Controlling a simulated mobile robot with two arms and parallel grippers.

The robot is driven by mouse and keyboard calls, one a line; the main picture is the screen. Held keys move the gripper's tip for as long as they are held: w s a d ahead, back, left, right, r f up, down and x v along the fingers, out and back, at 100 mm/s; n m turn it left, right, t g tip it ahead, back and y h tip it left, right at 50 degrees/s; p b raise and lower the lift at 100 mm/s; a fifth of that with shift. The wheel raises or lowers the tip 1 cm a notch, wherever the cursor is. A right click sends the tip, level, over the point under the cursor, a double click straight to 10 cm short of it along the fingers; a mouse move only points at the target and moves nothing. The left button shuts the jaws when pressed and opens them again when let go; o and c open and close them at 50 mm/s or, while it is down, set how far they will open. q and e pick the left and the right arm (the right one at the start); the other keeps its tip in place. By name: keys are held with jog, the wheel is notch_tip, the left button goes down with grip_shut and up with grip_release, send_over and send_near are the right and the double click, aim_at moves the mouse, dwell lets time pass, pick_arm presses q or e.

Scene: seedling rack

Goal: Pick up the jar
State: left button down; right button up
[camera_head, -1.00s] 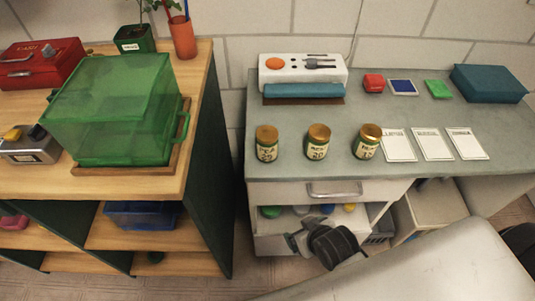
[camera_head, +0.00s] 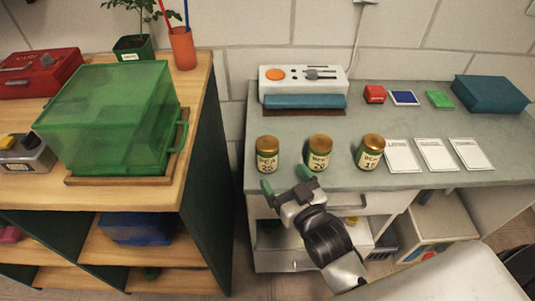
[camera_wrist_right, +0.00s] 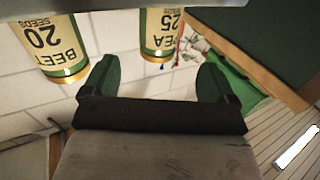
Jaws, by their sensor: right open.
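Three jars with gold lids and cream labels stand in a row near the front edge of the grey counter. The left jar (camera_head: 267,155) is labelled PEA 25; it also shows upside down in the wrist view (camera_wrist_right: 161,35). The middle jar (camera_head: 319,153) is labelled BEET 20 and also shows in the wrist view (camera_wrist_right: 50,45). The right jar (camera_head: 370,152) ends in 15. My right gripper (camera_head: 286,180) is open and empty, with green fingertips, just in front of the left and middle jars. Its fingers also show in the wrist view (camera_wrist_right: 155,82). My left gripper is out of view.
White cards (camera_head: 436,155) lie right of the jars. A white device (camera_head: 303,82) stands behind. A green box (camera_head: 110,115) is on the wooden bench left, across a gap.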

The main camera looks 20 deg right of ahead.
aim_at(273, 160)
jog(key=w, duration=0.3)
jog(key=w+a, duration=0.1)
jog(key=w, duration=0.5)
jog(key=shift+w+a+f, duration=0.1)
jog(key=shift+a+f, duration=0.05)
jog(key=shift+f, duration=0.05)
jog(key=shift+c, duration=0.5)
jog(key=c, duration=1)
